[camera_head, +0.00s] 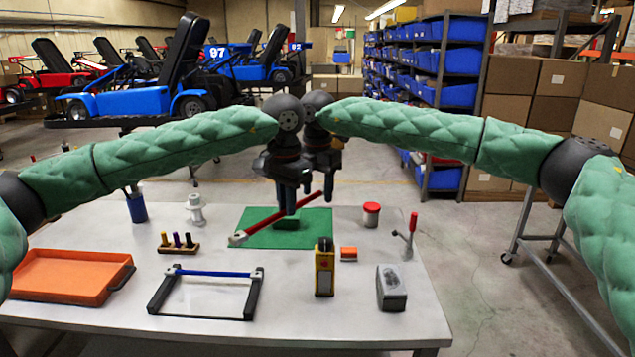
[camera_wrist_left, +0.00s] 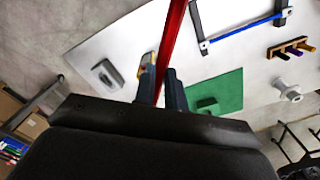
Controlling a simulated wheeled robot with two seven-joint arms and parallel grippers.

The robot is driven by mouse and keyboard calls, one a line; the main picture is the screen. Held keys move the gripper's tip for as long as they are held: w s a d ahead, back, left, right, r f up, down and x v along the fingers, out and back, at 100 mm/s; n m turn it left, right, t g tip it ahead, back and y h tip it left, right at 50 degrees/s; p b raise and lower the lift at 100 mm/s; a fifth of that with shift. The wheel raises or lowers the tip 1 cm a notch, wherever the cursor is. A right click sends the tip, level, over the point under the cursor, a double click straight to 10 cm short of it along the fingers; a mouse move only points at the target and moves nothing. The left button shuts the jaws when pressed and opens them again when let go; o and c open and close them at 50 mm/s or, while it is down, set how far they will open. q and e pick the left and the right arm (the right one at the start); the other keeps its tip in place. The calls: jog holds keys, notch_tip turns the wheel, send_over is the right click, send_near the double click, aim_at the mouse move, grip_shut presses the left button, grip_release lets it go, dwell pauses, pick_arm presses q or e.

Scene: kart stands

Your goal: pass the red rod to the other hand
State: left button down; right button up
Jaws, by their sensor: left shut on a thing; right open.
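The red rod (camera_head: 268,222) has a pale tip at its lower left end and is held tilted above the green mat (camera_head: 258,238). My left gripper (camera_head: 287,208) is shut on the rod; in the left wrist view, the rod (camera_wrist_left: 176,35) runs between its two fingers (camera_wrist_left: 160,92). My right gripper (camera_head: 326,192) is open beside my left gripper, close to the rod's right end. It is partly hidden by the left gripper. I cannot tell whether the rod lies between its fingers.
A small green block (camera_head: 287,224) sits on the mat.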

jog(key=c, duration=1)
pick_arm(q)
jog(key=c, duration=1.4)
grip_release()
pick_arm(e)
grip_shut()
pick_arm(q)
jog(key=shift+o, duration=0.2)
